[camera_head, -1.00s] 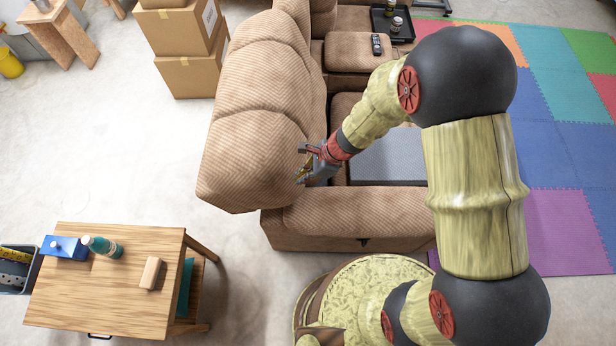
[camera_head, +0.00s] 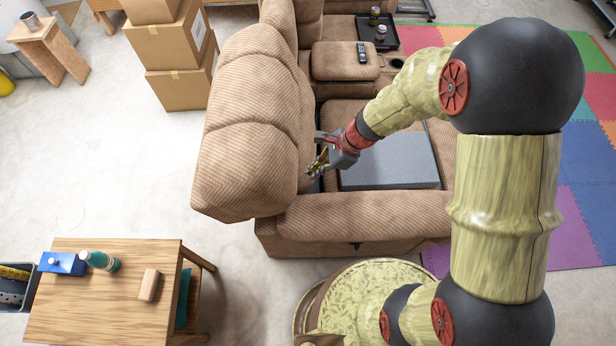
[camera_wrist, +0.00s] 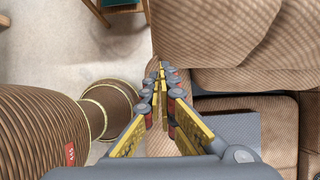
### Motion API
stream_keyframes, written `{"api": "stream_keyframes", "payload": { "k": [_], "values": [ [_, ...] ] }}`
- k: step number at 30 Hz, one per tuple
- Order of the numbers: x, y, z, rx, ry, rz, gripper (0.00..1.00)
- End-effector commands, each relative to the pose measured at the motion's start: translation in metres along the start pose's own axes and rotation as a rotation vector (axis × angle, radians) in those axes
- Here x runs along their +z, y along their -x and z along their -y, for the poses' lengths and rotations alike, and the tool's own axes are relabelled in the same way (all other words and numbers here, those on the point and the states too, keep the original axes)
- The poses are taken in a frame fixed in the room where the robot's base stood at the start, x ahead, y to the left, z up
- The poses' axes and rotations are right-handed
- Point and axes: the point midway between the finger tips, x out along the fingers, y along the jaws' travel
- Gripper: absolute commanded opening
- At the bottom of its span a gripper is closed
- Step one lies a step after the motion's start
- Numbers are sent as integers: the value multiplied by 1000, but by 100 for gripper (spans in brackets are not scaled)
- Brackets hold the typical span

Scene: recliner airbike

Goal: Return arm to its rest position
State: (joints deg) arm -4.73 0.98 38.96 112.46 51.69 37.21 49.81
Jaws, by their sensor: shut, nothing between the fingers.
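My gripper (camera_head: 318,165) is over the near end of the brown recliner sofa (camera_head: 250,125), between its tall backrest and its near armrest. In the wrist view my gripper (camera_wrist: 162,72) shows its yellow and grey fingers close together, with nothing between them. The arm is bent, reaching left from a black joint at the right of the head view. Below the fingers in the wrist view is the brown ribbed upholstery of the sofa (camera_wrist: 215,35). Whether the fingers touch the sofa cannot be told.
A remote (camera_head: 362,53) rests on the console, and a black tray (camera_head: 362,32) with two jars is behind. A wooden table (camera_head: 100,300) stands at lower left. Cardboard boxes (camera_head: 170,50) stand at upper left. Pale floor between is clear.

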Motion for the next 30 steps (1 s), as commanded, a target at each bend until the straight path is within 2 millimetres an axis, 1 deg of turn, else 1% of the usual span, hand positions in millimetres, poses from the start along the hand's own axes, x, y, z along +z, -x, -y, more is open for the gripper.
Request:
{"api": "stream_keyframes", "payload": {
  "k": [1, 6, 14, 17, 20, 23, 26, 27, 30],
  "values": [
    [1, 6, 0, -2, 0, 0, 0],
    [2, 14, 0, 1, -1, 0, 0],
    [2, 15, 0, 1, 5, 0, 0],
    [2, 15, -1, 4, 49, 2, 0],
    [0, 14, -10, 33, 163, -2, 0],
    [-8, 15, -36, 103, 335, -13, 0],
    [-10, 34, -55, 148, 555, -33, 0],
    [-12, 44, -61, 160, 649, -46, 0],
    [-18, 66, -73, 181, 852, -84, 0]
  ]
}}
